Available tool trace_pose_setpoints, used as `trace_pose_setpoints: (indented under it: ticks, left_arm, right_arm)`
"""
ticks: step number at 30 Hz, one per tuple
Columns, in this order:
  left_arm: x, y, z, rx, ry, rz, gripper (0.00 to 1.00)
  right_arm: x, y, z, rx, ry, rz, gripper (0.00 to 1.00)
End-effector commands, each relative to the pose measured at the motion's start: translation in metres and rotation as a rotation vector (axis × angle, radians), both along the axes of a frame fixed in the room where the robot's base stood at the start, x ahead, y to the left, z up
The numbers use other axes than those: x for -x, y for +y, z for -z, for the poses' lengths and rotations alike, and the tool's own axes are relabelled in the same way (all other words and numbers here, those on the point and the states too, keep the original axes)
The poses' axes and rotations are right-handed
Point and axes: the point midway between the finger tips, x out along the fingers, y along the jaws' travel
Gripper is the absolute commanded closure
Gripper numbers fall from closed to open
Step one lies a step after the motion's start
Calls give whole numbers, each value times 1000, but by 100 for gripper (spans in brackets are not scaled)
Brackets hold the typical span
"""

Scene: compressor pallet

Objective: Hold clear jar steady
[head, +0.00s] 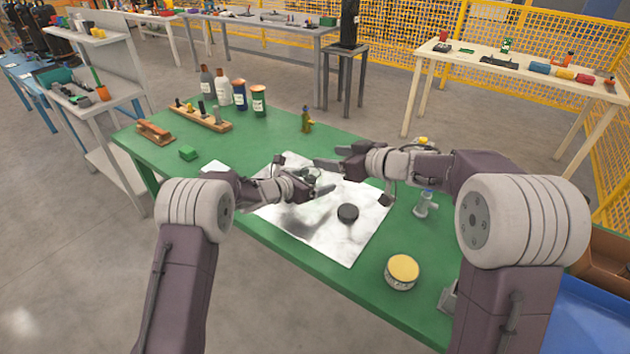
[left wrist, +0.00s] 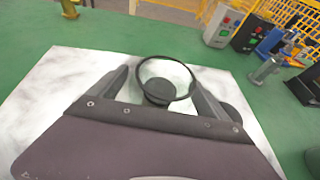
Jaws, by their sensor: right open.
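The clear jar (head: 309,173) stands on the white sheet in the head view, partly hidden by my grippers. In the left wrist view its dark round rim (left wrist: 168,57) shows between my fingers, with a dark disc visible inside the ring. My left gripper (head: 318,187) has one finger on each side of the jar, close against it; its fingers also show in the left wrist view (left wrist: 160,88). My right gripper (head: 328,157) is open and empty, just above and behind the jar. A black round lid (head: 348,212) lies on the sheet to the right of the jar.
The white sheet (head: 335,240) lies on the green table (head: 215,172). A yellow-topped tin (head: 402,270) stands near the front edge. Bottles (head: 240,92) and a wooden rack (head: 202,118) stand at the back left. A small grey fixture (head: 423,207) stands right of the sheet.

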Motion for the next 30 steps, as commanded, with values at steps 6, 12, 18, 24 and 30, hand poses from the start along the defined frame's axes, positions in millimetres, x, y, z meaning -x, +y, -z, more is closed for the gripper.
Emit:
trace_pose_setpoints:
  ticks: [6,12,18,24,30]
  left_arm:
    - [4,5,-3,0,-1,-1,12]
    - [35,36,-22,0,-1,-4,12]
    - [66,65,-38,0,0,-3,12]
    - [80,76,-45,0,0,0,12]
    - [81,77,-46,0,0,0,12]
  right_arm:
    - [0,0,0,0,0,0,42]
    - [0,0,0,0,0,0,42]
    - [0,0,0,0,0,0,42]
    - [0,0,0,0,0,0,42]
    - [0,0,0,0,0,0,42]
